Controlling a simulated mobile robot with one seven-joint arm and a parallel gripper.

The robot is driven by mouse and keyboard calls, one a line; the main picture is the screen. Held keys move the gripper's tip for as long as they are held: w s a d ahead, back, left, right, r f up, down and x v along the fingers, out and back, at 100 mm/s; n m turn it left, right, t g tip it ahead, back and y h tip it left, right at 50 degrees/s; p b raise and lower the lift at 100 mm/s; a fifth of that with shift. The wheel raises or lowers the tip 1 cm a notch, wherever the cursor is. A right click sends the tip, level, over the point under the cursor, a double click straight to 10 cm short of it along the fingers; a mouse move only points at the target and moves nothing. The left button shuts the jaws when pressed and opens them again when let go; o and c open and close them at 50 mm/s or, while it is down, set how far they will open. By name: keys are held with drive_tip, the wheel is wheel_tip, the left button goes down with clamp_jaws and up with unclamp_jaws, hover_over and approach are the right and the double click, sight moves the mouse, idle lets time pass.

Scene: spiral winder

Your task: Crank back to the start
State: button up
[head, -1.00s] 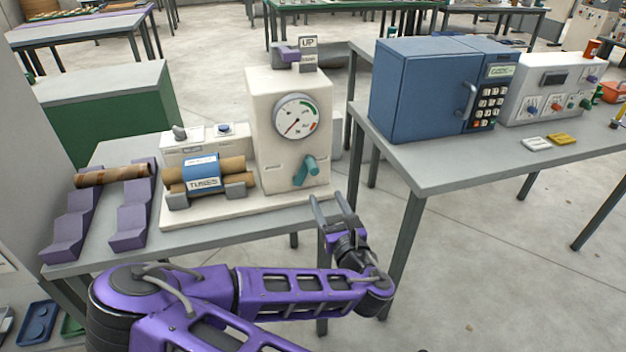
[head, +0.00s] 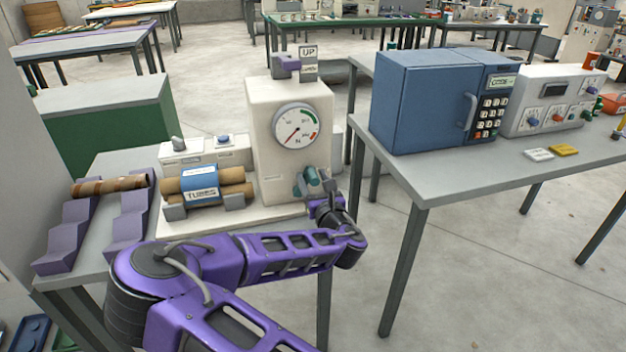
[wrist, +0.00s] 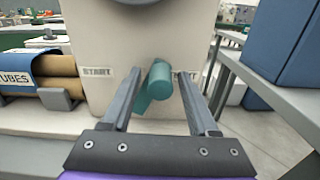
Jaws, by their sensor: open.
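The cream winder (head: 290,105) stands on the grey table, a round dial (head: 297,128) on its front. Its teal crank (head: 299,186) is low on the front, partly hidden by my gripper in the head view. In the wrist view the crank (wrist: 158,80) shows a round knob and a short arm slanting down to the left. A START label (wrist: 97,71) is left of it; a similar label on the right is partly covered by a finger. My gripper (head: 316,178) is open, one finger on either side of the crank, with gaps visible in the wrist view (wrist: 158,88).
Brown tubes in a blue TUBES wrap (head: 200,180) lie left of the winder. Another tube (head: 112,185) rests on purple stepped stands (head: 128,222). A purple lever stands by an UP sign (head: 309,52) on top. A blue keypad box (head: 425,100) stands on the right table.

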drive_tip(key=shift+c, duration=0.2)
clamp_jaws()
drive_tip(key=shift+d, duration=0.2)
idle(1.0)
